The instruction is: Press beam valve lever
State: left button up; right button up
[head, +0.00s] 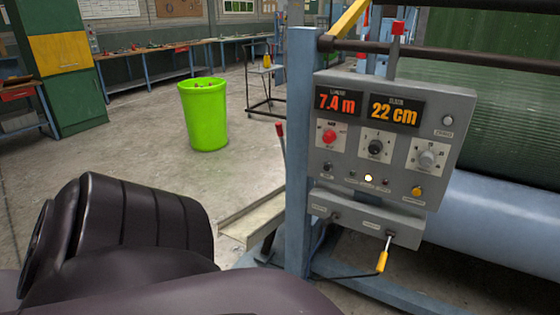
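The grey control panel (395,150) of the turf machine stands right of centre, with two lit displays reading 7.4 m and 22 cm. A lever with a yellow handle (382,261) hangs tilted down from a box (350,215) under the panel. A red-tipped lever (397,29) stands upright above the panel, and another red-tipped lever (280,131) stands left of the blue post. The labels are too small to read, so I cannot tell which is the beam valve lever. My dark arm fills the lower left, apart from the levers. Neither gripper shows.
The blue post (299,150) and a metal channel (252,222) lie between my arm and the panel. A large roller (500,220) is at the right. A green bin (204,113) stands on open floor behind, with benches along the wall.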

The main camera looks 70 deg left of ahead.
aim_at(326, 223)
jog(key=u, duration=1.4)
